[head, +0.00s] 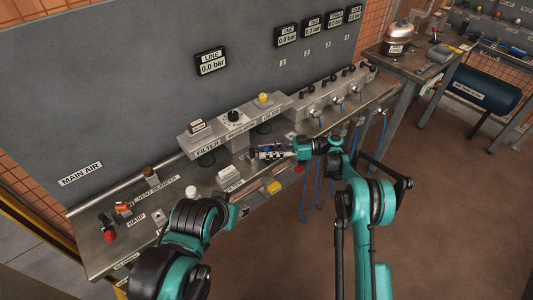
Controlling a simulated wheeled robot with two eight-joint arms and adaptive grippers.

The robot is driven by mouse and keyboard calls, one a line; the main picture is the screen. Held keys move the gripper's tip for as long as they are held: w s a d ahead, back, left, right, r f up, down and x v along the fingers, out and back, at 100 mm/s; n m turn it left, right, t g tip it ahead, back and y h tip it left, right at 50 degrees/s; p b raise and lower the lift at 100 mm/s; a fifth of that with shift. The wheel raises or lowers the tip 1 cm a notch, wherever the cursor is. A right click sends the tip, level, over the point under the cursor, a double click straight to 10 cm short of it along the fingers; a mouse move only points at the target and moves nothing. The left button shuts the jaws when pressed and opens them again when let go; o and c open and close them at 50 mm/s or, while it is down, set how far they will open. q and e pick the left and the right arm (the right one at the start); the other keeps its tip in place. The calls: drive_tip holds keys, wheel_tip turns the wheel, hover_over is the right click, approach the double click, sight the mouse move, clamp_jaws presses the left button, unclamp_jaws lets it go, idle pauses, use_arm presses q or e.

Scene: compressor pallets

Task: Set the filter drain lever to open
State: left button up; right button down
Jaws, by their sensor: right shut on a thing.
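The grey filter unit (203,137) with its FILTER label sits at the left end of the air-treatment block on the bench. A dark bowl (207,160) hangs below it. I cannot make out its drain lever. My right gripper (256,153) is in front of the block, right of the filter bowl, pointing left. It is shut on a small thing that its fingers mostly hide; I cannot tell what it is. My left arm comes in at the bottom left; its gripper end (236,214) is dark and partly hidden, near the bench's front edge.
The metal bench (130,212) carries a red knob (109,234), a white knob (191,192) and a yellow block (273,187) near the front. Blue hoses (315,185) hang at its right. A side table (400,66) stands farther right. Open brown floor lies in front.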

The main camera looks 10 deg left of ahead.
drive_tip(key=shift+w+a+n+g+h, duration=0.1)
drive_tip(key=shift+w+n+g+h, duration=0.2)
drive_tip(key=shift+n+g, duration=0.3)
drive_tip(key=shift+s, duration=0.1)
drive_tip(key=c, duration=1.2)
unclamp_jaws()
drive_tip(key=shift+v, duration=3.7)
